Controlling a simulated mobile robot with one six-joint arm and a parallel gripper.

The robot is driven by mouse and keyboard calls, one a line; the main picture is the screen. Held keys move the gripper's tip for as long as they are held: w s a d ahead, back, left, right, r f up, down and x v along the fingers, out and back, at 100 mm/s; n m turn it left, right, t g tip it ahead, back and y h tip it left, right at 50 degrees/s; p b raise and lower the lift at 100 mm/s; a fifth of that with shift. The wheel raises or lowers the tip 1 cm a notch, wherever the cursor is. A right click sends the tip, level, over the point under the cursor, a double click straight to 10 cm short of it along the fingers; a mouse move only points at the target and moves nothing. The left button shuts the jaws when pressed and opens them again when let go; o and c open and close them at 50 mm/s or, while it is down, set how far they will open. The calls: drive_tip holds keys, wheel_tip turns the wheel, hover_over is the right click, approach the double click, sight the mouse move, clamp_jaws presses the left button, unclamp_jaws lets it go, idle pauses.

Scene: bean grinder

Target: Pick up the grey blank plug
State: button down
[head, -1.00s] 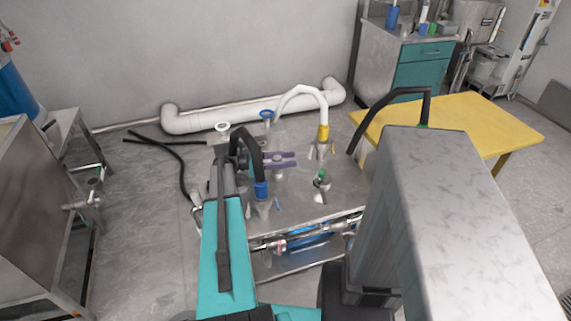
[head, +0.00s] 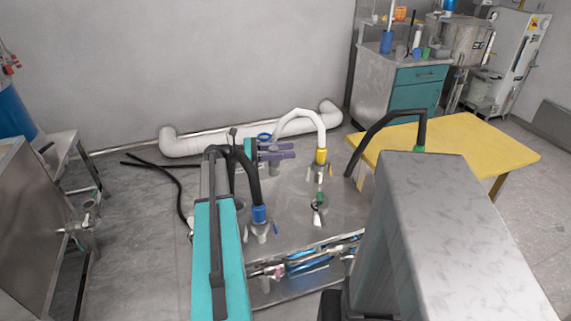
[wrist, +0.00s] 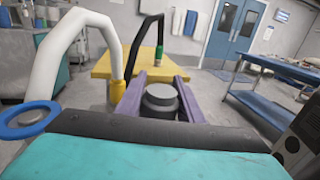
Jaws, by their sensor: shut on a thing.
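The grey blank plug (wrist: 160,98) is a dark grey stepped cylinder. In the wrist view it sits upright between the two purple fingers of my gripper (wrist: 162,80), which are shut on it. In the head view my gripper (head: 276,152) is above the back of the steel table (head: 285,215), and a small grey part shows below its fingers. My teal arm partly hides the table's left side.
A white hose (head: 300,112) with a yellow collar arches close behind and right of my gripper, near a blue ring (wrist: 26,120). A black hose (head: 245,165) with a blue collar stands in front. A yellow table (head: 485,150) is at right.

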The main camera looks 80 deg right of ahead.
drive_tip(key=shift+r, duration=1.45)
